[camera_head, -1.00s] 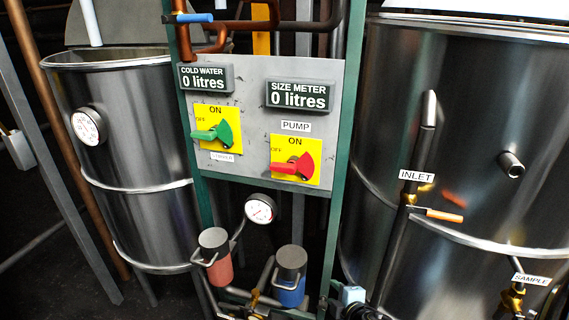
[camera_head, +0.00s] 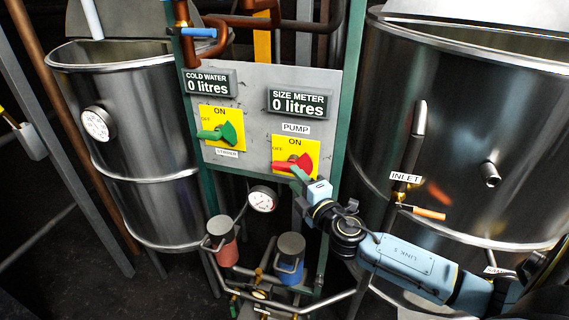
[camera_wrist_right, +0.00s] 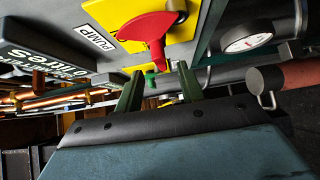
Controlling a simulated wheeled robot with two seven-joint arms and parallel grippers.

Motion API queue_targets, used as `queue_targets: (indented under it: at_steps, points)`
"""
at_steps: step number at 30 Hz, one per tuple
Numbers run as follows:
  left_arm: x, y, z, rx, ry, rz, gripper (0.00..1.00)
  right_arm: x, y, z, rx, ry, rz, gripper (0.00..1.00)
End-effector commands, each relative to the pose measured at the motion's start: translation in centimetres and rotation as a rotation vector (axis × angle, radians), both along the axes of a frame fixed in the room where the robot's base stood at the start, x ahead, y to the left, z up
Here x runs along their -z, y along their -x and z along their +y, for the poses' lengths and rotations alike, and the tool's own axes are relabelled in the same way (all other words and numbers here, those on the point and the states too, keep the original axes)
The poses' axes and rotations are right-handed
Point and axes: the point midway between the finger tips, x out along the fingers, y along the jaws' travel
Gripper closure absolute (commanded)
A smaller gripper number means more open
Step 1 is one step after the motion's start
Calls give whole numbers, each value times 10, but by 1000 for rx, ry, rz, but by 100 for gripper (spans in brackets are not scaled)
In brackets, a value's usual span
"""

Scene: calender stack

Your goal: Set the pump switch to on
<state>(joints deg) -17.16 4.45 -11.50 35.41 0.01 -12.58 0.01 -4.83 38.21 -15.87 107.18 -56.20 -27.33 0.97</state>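The pump switch is a red knob (camera_head: 287,165) on a yellow plate (camera_head: 310,147) under the PUMP label (camera_head: 295,128). Its handle points left, toward OFF, in the head view. My right gripper (camera_head: 299,172) is at the lower right part of this switch and partly covers it. In the right wrist view, the red knob (camera_wrist_right: 150,30) stands ahead, with its handle tip near the gap between the two separated fingers of the gripper (camera_wrist_right: 159,72). Whether the fingers touch it cannot be told. My left gripper is not in view.
A green STIRRER switch (camera_head: 222,133) is left of the pump switch. A round gauge (camera_head: 262,199) and red (camera_head: 222,229) and blue (camera_head: 290,270) canisters are below the panel. Steel tanks (camera_head: 150,190) stand on both sides. The right tank has an INLET pipe (camera_head: 413,145).

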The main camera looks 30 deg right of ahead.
Motion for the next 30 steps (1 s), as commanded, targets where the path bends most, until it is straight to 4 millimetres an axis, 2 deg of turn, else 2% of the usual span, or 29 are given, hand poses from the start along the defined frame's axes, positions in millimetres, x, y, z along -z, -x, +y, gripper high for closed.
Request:
queue_targets:
  at_steps: [1,6,12,25,30]
  points:
    - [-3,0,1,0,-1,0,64,-3,-11,-1,2,0,-2,61]
    - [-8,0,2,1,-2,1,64,-2,-39,-3,1,-1,-2,61]
    - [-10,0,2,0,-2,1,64,-1,-61,-5,1,-2,0,61]
    - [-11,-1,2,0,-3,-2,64,0,-68,-5,-1,-1,1,61]
    - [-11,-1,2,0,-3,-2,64,0,-68,-5,-1,-1,1,84]
